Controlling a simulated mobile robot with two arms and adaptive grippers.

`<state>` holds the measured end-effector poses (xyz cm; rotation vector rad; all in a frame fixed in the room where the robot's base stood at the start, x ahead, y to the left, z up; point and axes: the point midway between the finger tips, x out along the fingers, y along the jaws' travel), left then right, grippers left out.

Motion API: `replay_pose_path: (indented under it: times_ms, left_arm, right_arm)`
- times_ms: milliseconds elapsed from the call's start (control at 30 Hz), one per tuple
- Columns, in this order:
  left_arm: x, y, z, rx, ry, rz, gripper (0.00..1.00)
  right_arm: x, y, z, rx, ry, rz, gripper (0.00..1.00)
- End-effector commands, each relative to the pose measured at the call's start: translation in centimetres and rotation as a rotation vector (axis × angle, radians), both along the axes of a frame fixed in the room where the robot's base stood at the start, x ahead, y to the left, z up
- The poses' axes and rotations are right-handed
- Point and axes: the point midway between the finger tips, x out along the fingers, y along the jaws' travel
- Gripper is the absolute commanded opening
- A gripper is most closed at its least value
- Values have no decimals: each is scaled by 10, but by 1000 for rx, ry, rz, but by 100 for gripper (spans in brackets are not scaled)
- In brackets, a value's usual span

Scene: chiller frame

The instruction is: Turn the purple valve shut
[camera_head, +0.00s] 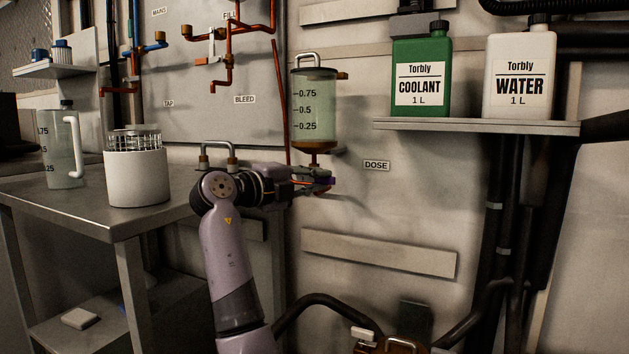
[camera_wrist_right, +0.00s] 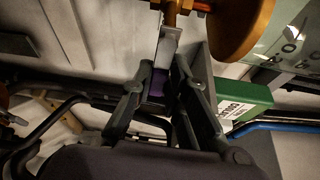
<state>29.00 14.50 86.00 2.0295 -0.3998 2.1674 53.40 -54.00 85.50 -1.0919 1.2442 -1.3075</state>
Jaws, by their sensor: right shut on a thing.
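The purple valve handle (camera_head: 331,182) is small and sits under the clear dosing cylinder (camera_head: 316,100), left of the DOSE label (camera_head: 376,165). My right gripper (camera_head: 318,181) is at the handle and hides most of it. In the right wrist view the purple handle (camera_wrist_right: 158,83) shows between the two fingers of the right gripper (camera_wrist_right: 160,88), which are shut on it. The grey metal piece (camera_wrist_right: 168,47) beside the handle and the brass fitting (camera_wrist_right: 240,25) above also show there. The handle's exact turn angle is hard to tell. My left gripper is not in view.
A shelf (camera_head: 478,126) at the right holds a green coolant jug (camera_head: 421,50) and a white water jug (camera_head: 520,45). A metal table (camera_head: 100,217) at the left holds a pitcher (camera_head: 62,150) and a white container (camera_head: 137,178). Dark hoses run below.

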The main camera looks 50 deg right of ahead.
Motion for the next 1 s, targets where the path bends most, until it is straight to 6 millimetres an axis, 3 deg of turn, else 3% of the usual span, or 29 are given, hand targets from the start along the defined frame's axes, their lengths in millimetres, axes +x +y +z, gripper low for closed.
replay_pose_path:
  times_ms: [400, 433, 700, 1000]
  left_arm:
    - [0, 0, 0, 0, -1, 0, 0]
    - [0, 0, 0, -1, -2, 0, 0]
    - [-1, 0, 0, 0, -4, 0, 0]
    - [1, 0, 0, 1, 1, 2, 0]
  right_arm:
    - [0, 0, -8, 18, -11, -3, 0]
    - [0, 0, -8, 18, -10, -3, 16]
    - [0, 0, -6, 15, -7, -3, 34]
    - [0, 1, -4, 10, -7, -2, 34]
